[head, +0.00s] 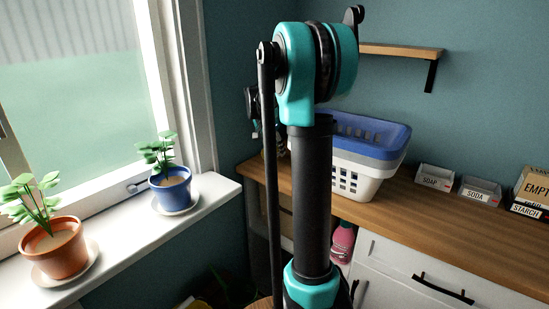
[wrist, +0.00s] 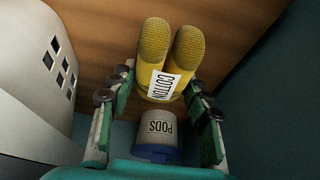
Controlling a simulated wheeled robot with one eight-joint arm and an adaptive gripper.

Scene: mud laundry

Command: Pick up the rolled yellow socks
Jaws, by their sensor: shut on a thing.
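The rolled yellow socks (wrist: 155,42) show in the wrist view as two upright-looking rolls side by side, with a white band reading COTTON around them. My gripper (wrist: 160,90) has its fingers on either side of the socks' lower part and is shut on them. In the head view my arm hides the socks and most of the gripper. A grey PODS tub (wrist: 158,128) with a blue base shows between the fingers, nearer the palm.
A white and blue laundry basket (head: 365,150) stands on the wooden counter (head: 430,218) beside my arm; its slotted white wall (wrist: 35,75) is close on the left in the wrist view. SOAP (head: 434,180) and SODA (head: 478,191) boxes stand further right. Potted plants line the windowsill (head: 125,235).

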